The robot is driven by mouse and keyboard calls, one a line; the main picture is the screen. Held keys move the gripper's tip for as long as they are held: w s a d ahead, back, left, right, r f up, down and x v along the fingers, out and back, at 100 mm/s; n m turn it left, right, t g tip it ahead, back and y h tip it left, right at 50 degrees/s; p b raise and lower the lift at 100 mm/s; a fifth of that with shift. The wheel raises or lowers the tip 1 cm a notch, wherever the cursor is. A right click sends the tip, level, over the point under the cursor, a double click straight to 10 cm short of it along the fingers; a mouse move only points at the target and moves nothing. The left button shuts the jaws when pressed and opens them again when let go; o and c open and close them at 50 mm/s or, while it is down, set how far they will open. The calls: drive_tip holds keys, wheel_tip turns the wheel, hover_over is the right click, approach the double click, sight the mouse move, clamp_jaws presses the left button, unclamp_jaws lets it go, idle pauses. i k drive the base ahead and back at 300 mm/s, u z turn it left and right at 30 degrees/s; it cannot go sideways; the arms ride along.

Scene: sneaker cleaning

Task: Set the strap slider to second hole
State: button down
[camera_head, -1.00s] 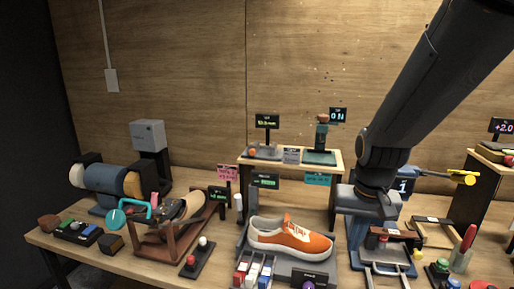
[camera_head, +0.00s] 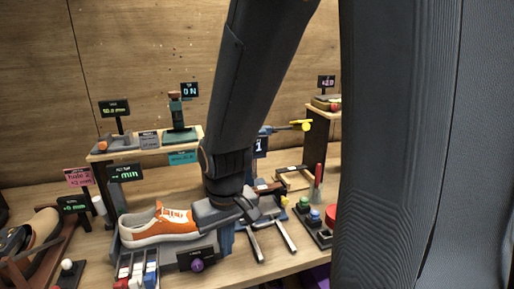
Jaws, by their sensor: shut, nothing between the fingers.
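A pink sign reading "hole 2, +0 mm" (camera_head: 78,177) stands at the left, above a dark green readout (camera_head: 74,205). Below it, a brown wooden stand (camera_head: 52,256) holds a tan rounded form with dark parts (camera_head: 45,226), cut off by the left edge. I cannot make out the strap slider or its holes. My gripper (camera_head: 248,206) is shut and empty, just right of the orange sneaker and well to the right of the stand. My arm hides part of the table behind it.
The orange sneaker (camera_head: 160,226) sits on a grey fixture with several coloured levers (camera_head: 136,270) in front. A joystick (camera_head: 67,266) stands at the lower left. A raised shelf (camera_head: 150,150) is behind. A large dark surface fills the right of the view.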

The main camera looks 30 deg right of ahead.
sight(281, 194)
drive_tip(key=z, duration=1.25)
drive_tip(key=k, duration=0.5)
drive_tip(key=u, duration=0.75)
